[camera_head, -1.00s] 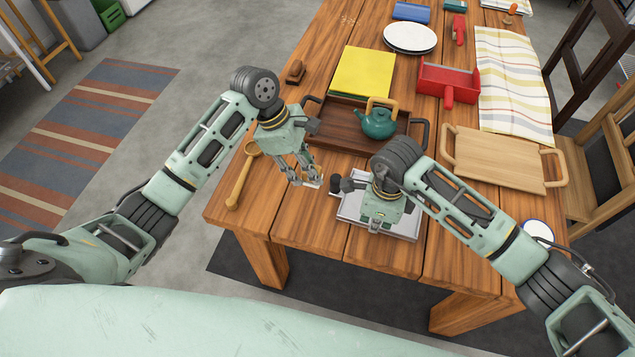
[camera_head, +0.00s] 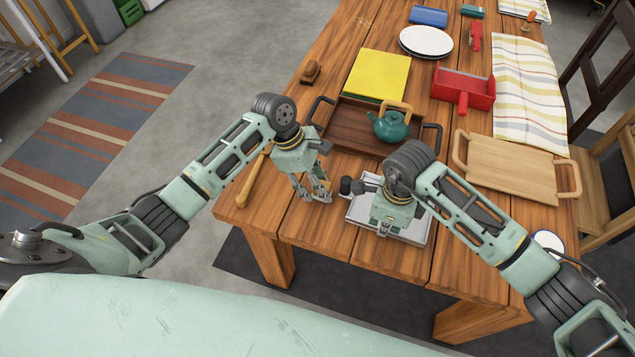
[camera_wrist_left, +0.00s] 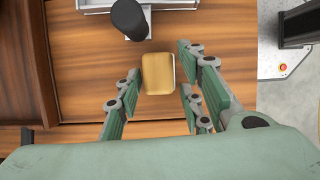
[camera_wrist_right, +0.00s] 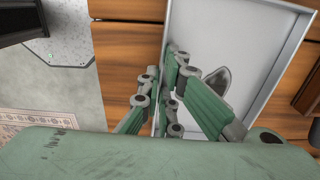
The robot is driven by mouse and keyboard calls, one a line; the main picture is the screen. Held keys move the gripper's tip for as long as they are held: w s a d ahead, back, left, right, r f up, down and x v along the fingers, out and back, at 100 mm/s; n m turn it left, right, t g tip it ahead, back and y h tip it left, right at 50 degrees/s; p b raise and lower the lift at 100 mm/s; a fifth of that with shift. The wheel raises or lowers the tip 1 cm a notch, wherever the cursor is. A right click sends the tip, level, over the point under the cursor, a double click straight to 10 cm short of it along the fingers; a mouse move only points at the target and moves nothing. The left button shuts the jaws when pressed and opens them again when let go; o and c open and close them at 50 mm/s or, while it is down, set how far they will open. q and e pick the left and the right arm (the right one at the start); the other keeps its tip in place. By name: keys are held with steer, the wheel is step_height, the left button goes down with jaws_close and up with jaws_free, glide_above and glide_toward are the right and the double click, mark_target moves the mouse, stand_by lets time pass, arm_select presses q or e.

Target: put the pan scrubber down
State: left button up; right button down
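A tan-yellow block (camera_wrist_left: 157,73), which looks like the pan scrubber, lies on the wooden table in the left wrist view. My left gripper (camera_head: 320,195) is low over the front of the table, left of the grey metal tray (camera_head: 419,233). In the left wrist view its fingers (camera_wrist_left: 154,65) are spread, with the block between and just beyond them and a gap on each side. My gripper hides the block in the head view. My right gripper (camera_wrist_right: 160,65) is at the tray's edge; the rim shows between its fingers, but I cannot tell if they grip it.
A black knob (camera_wrist_left: 130,18) stands near the block by the tray. Behind are a dark wooden tray (camera_head: 346,129), a teal teapot (camera_head: 390,127) and a yellow book (camera_head: 377,75). A light wooden tray (camera_head: 513,168) is at right.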

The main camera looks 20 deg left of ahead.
arm_select(q)
steer(key=shift+o, duration=0.8)
steer(key=shift+r, duration=0.15)
steer(key=v, duration=1.1)
steer(key=shift+a+r, duration=0.1)
steer(key=shift+r, duration=0.2)
steer(key=d+y, duration=0.4)
steer(key=d, duration=0.2)
steer(key=shift+m, duration=0.3)
steer(key=f, duration=1.1)
steer(key=shift+a, duration=0.3)
